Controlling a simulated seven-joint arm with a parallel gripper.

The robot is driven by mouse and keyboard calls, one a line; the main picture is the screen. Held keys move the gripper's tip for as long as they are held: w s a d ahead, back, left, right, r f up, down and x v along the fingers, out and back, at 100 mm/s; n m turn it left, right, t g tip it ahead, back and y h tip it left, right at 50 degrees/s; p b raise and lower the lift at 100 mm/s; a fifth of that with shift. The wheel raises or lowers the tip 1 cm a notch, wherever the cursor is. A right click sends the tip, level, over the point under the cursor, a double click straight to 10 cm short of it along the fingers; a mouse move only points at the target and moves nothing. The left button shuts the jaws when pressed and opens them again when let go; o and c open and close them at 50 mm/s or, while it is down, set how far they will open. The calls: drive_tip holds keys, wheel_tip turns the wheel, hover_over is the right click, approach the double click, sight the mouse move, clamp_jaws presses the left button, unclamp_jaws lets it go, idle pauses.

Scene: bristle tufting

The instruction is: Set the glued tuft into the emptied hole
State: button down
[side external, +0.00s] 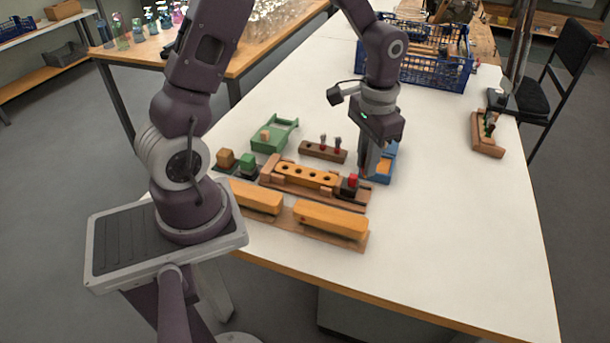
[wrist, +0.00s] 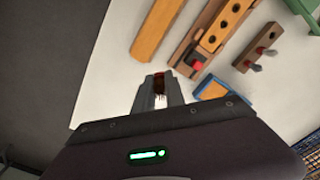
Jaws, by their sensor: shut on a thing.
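My gripper (wrist: 158,92) is shut on a tuft (wrist: 159,83), which shows a dark red part and pale bristles between the fingers. In the side view my gripper (side external: 366,170) hangs over the right end of the fixture, by the blue tray; the tuft cannot be made out there. The orange brush block (side external: 304,176) lies in the wooden fixture (side external: 267,174), with a row of several dark holes facing up. The block also shows in the wrist view (wrist: 224,26). The held tuft is apart from the block. Which hole is the emptied one I cannot tell.
A red knob (wrist: 196,63) sits at the fixture's end. A brown rack (side external: 321,153) holds upright tufts behind it. The blue tray (side external: 386,165) is at right, a green tray (side external: 272,136) behind. Orange blocks (side external: 330,219) lie in front. The table's right side is mostly clear.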

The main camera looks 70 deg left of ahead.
drive_tip(key=s+a+f+n, duration=0.2)
drive_tip(key=s+a+n, duration=0.25)
drive_tip(key=a, duration=0.55)
drive_tip(key=s+a+f+n, duration=0.25)
drive_tip(key=a+n, duration=0.25)
drive_tip(key=a, duration=0.4)
drive_tip(key=shift+m, duration=0.25)
drive_tip(key=shift+s+f, duration=0.1)
drive_tip(key=shift+f, duration=3)
drive_tip(key=shift+f, duration=0.85)
drive_tip(key=c, duration=0.9)
unclamp_jaws()
